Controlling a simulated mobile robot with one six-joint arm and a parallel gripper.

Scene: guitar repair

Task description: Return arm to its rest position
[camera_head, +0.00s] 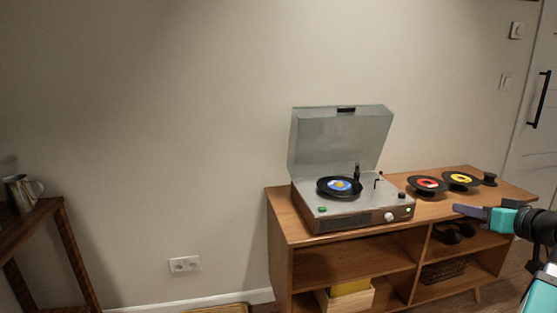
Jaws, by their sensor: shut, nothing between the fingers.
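My gripper (470,211) is at the right edge of the view, in front of the wooden cabinet (280,212). Its purple fingers point left and are shut with nothing between them. The teal and black wrist and arm run off to the right and down. The fingers appear just in front of the cabinet's top edge, apart from the records and the record player; the exact gap cannot be told.
A record player (345,205) with its lid (340,140) raised holds a blue-labelled record (338,186). Records with red (427,184) and yellow (460,180) labels lie to its right. A metal pitcher (20,192) stands on a side table (64,240) at left. The floor between is mostly out of view.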

